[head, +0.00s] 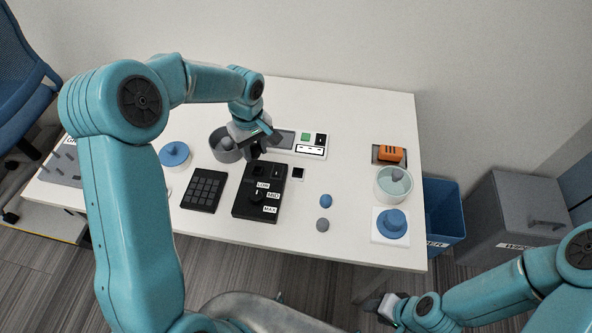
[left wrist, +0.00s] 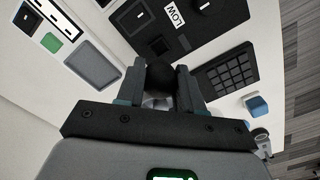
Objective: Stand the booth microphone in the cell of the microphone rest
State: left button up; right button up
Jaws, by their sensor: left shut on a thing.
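My left gripper (head: 259,146) is above the back of the table, just beyond the black control panel. In the left wrist view its two fingers (left wrist: 161,85) are closed on a dark, rounded thing (left wrist: 160,72), which appears to be the booth microphone's head. The fingers and wrist hide the rest of it.
The black panel (head: 243,207) with labels and a keypad (head: 204,192) lie near the gripper. A grey round cup (head: 217,153) is left of it. A console (head: 283,153) lies behind. An orange block (head: 391,153) and a clear bowl (head: 381,194) are at right.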

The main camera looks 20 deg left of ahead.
dwell(0.4)
dwell(0.3)
pick_arm(q)
jog(key=w+d, duration=0.5)
jog(key=d, duration=0.5)
jog(key=shift+b, duration=0.4)
jog(key=shift+f+b, duration=0.4)
jog(key=shift+f, duration=0.1)
